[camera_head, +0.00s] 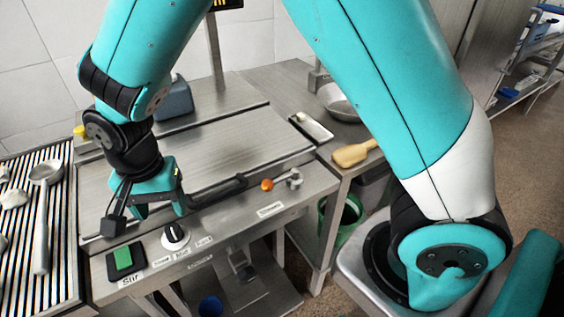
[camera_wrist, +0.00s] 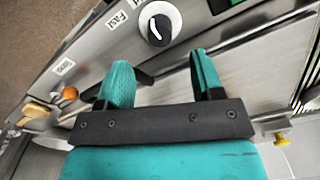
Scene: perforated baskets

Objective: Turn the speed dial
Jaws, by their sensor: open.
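The speed dial (camera_head: 175,236) is a round black knob with a white pointer mark, on the sloping metal front panel. Small labels sit below it in the head view. The dial also shows at the top of the wrist view (camera_wrist: 158,24), beside a label reading "Fast" (camera_wrist: 116,21). My gripper (camera_head: 160,208) is teal and hangs just above and behind the dial. In the wrist view, its two fingers (camera_wrist: 160,72) are spread apart with nothing between them. The dial lies beyond the fingertips, apart from them.
A green button (camera_head: 123,259) labelled "Stir" is left of the dial. An orange-tipped lever (camera_head: 267,184) is to its right. A black bar handle (camera_head: 218,190) runs along the lid edge near my gripper. A ladle (camera_head: 42,205) lies on the left rack. A wooden-coloured brush (camera_head: 355,153) lies right.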

